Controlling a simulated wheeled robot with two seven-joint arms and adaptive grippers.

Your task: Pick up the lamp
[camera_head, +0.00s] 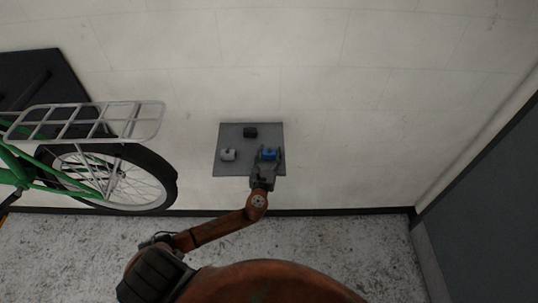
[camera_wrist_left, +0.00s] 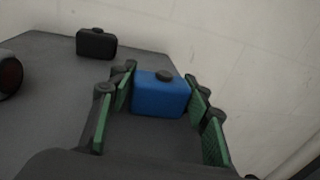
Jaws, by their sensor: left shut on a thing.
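My left gripper (camera_head: 267,159) is at the right part of a grey wall-side shelf. Its green-padded fingers are shut on a blue box-shaped item (camera_head: 269,154) with a dark knob on top. The blue item (camera_wrist_left: 160,97) sits between the fingertips in the left wrist view. I cannot tell whether it touches the shelf. I cannot tell for sure which item is the lamp. My right gripper is not in view.
The grey shelf (camera_head: 228,135) also bears a black box-shaped item (camera_head: 250,132) towards the back. A green bike with a rack (camera_head: 140,121) and rear wheel (camera_head: 147,190) stands to the left. A dark door-like panel (camera_head: 497,215) is at the right. The shelf's middle is clear.

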